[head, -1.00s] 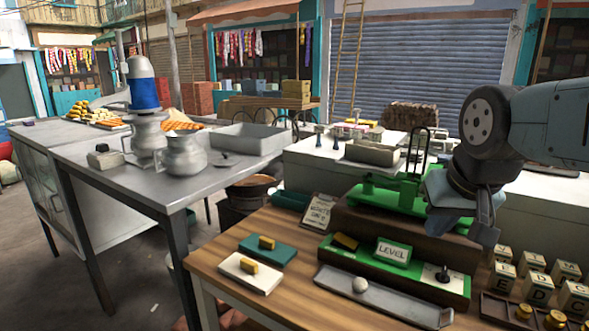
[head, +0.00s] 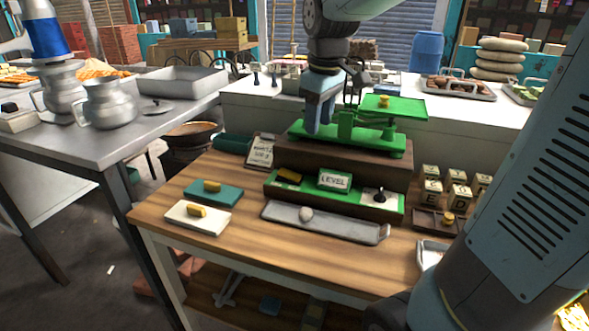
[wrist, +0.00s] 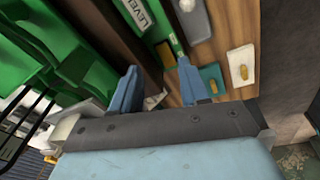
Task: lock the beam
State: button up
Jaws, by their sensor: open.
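The green balance scale (head: 350,134) stands on a brown wooden block on the wooden table. Its right pan (head: 394,107) carries a small yellow piece. My gripper (head: 318,125) is open and empty, pointing down over the scale's left part and hiding some of it. In the wrist view its two blue fingers (wrist: 158,75) are apart, with the green scale at the left. The green box (head: 334,194) in front bears a LEVEL card (head: 334,180), a yellow piece (head: 288,176) at its left and a black knob (head: 380,194) on a white plate at its right.
A grey tray (head: 335,227) with a pale round thing lies in front. A teal plate (head: 228,193) and a white plate (head: 183,217), each with a yellow block, lie left. Lettered cubes (head: 458,197) stand right. The table's front is clear.

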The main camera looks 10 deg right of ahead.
aim_at(295, 176)
jog(key=w+a+f+n+g, duration=0.2)
jog(key=w+a+f+n, duration=0.2)
jog(key=w, duration=0.3)
jog(key=f, duration=1.3)
jog(key=shift+d+f, duration=0.15)
jog(key=shift+d, duration=0.05)
jog(key=shift+c, duration=0.3)
jog(key=c, duration=0.7)
jog(key=h, duration=0.1)
jog(key=g+h, duration=0.1)
jog(key=a+g+h, duration=0.1)
jog(key=h, duration=0.1)
jog(key=shift+w+r, duration=0.25)
jog(key=shift+w, duration=0.1)
jog(key=shift+r, duration=0.1)
